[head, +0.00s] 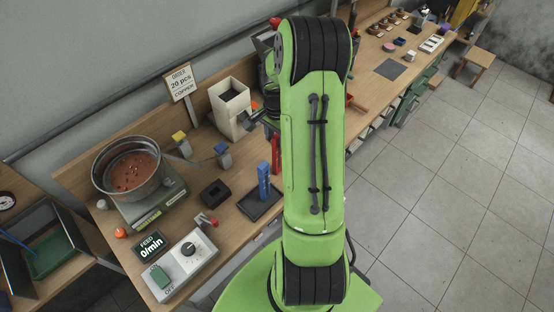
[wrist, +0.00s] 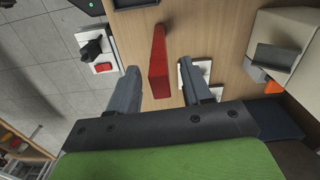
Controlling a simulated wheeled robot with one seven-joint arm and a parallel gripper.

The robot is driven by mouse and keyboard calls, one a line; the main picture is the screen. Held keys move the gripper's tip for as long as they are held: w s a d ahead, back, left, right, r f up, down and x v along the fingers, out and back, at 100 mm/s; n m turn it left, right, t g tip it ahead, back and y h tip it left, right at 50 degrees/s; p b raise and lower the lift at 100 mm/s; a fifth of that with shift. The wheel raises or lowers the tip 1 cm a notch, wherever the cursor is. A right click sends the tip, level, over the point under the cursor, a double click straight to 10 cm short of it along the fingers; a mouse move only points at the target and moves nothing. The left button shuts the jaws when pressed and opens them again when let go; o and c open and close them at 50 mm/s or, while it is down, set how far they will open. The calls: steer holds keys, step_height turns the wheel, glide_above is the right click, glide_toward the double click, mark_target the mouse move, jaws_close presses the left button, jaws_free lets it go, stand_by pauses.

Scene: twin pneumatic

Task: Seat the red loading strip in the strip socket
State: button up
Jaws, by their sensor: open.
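The red loading strip (head: 276,155) stands upright on the bench, partly covered by my arm in the head view. In the wrist view the red strip (wrist: 158,62) shows just beyond and between the fingertips of my gripper (wrist: 158,80). The fingers are apart, with a gap on each side of the strip. My gripper is mostly hidden behind my arm in the head view. A black block with a square opening (head: 214,194) sits left of the strip; I cannot tell whether it is the strip socket.
A blue strip (head: 263,182) stands on a dark tray (head: 270,206) in front. A beige box (head: 223,119) stands behind left; it shows at right in the wrist view (wrist: 292,40). A metal bowl (head: 104,176) and control box (head: 192,262) are further left.

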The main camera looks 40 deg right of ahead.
steer(key=shift+f, duration=0.25)
steer(key=shift+r, duration=0.1)
steer(key=shift+c, duration=1.4)
jaws_close()
